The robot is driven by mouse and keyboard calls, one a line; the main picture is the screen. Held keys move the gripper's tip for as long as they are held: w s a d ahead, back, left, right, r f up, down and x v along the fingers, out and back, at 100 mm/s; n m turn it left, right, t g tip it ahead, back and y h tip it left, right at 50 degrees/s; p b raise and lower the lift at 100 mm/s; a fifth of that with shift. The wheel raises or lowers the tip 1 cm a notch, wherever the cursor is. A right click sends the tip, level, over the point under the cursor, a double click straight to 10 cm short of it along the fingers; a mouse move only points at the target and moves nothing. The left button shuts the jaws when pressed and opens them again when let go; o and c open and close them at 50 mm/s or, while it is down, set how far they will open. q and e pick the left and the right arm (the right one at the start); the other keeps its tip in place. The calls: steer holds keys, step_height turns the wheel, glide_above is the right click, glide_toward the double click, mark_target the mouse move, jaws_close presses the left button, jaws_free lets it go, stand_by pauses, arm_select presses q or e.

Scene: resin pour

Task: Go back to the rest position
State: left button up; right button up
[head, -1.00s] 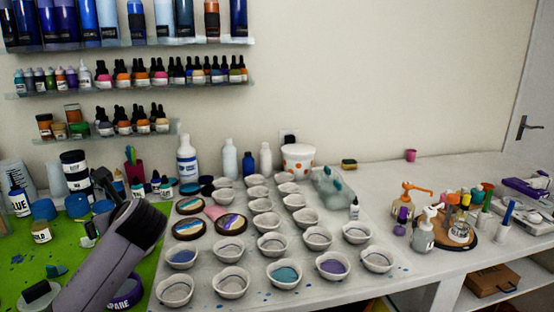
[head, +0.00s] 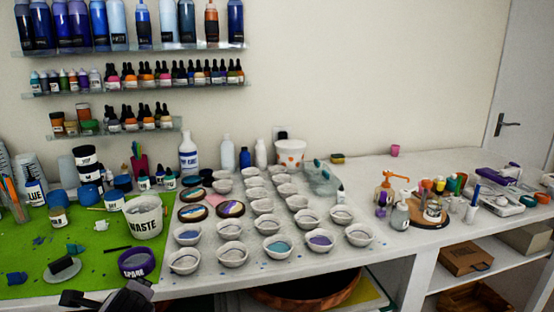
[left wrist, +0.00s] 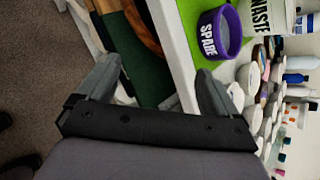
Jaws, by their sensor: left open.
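My left gripper (left wrist: 150,85) is open and empty in the left wrist view, its two fingers spread beside the table's front edge. In the head view a dark part of it shows at the bottom left (head: 112,298), below the table edge and the purple SPARE ring (head: 136,264). The SPARE ring also shows in the left wrist view (left wrist: 221,35), above the right-hand finger and apart from it. My right gripper is in neither view.
A white WASTE cup (head: 144,219) stands on the green mat (head: 100,255). Several small bowls (head: 231,254) fill the middle of the white table. Bottles and a round wooden board (head: 428,221) stand to the right. Shelves below hold a cardboard box (head: 466,258).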

arm_select(q)
steer(key=s+d+f+n+g+h, duration=0.1)
steer(key=s+d+f+n+h, duration=0.1)
steer(key=s+f+n, duration=0.5)
steer(key=s+d+n+g+h, duration=0.2)
steer(key=s+n, duration=0.3)
steer(key=s, duration=0.7)
steer(key=s+d+f+n+g+h, duration=0.1)
steer(key=s+d+f+n+h, duration=0.1)
steer(key=s+f+n, duration=0.5)
steer(key=w+d+f+m+t+h, duration=0.1)
steer(key=w+d+f+t+h, duration=0.1)
steer(key=w+f+t, duration=0.3)
steer(key=shift+d+f+t, duration=0.35)
steer(key=shift+f+t, duration=0.1)
steer(key=shift+t, duration=0.45)
